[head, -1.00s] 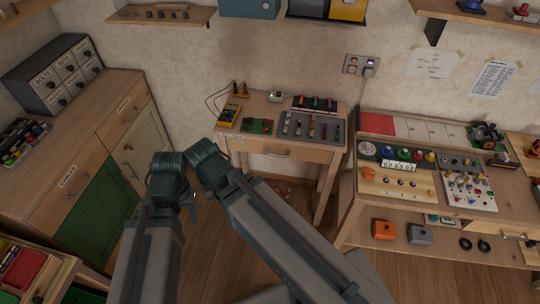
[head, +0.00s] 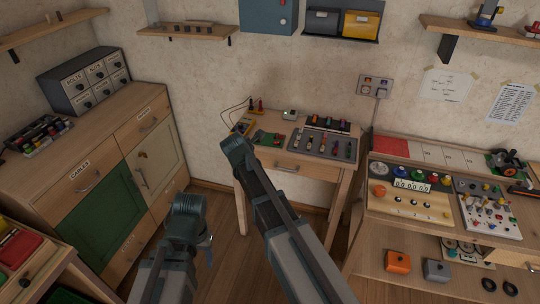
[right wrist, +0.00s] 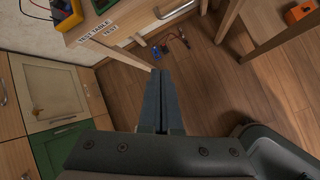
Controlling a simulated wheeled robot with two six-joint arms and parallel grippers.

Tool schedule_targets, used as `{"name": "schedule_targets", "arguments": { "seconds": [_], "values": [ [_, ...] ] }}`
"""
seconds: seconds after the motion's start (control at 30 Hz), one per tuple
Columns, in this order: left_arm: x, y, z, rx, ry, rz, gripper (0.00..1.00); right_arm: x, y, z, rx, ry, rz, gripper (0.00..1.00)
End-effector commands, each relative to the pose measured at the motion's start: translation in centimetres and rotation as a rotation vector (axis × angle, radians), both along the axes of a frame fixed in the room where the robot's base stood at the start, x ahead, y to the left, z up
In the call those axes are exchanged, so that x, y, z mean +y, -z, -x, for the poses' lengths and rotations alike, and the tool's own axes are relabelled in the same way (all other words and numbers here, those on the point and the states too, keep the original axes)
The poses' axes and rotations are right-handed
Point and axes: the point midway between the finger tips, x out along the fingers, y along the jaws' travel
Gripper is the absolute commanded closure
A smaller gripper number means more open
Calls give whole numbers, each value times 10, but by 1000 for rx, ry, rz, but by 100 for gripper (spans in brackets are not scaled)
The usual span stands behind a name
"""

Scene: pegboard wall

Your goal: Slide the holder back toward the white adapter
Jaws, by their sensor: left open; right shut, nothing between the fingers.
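A small holder (head: 254,105) with red and black upright pieces and thin leads stands at the back left of the small test table (head: 286,157). A white adapter (head: 289,115) with a green light stands to its right, apart from it. My left gripper (head: 209,240) hangs low left of the table, small and partly hidden by its own wrist; it is away from the holder. My right gripper (right wrist: 162,76) is shut and empty in the right wrist view, pointing over the floor in front of the table. In the head view my right arm hides it.
A multimeter (head: 243,127) is partly hidden behind my right arm. A green board (head: 268,138), a grey tray (head: 350,151) and a black rack (head: 342,127) crowd the tabletop. Cabinets (head: 95,195) stand left, a workbench (head: 420,235) right.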

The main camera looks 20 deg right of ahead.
Motion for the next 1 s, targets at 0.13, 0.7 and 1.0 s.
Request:
{"name": "schedule_targets", "arguments": {
  "seconds": [0.13,0.7,1.0],
  "values": [
    [0,23,0,0,0,0,38,-27,11,-47,25,-228,194,100],
    [0,43,0,0,0,0,38,-54,19,-84,67,-430,384,100],
    [0,86,0,0,1,0,38,-76,61,-117,67,-428,383,100]
  ]
}}
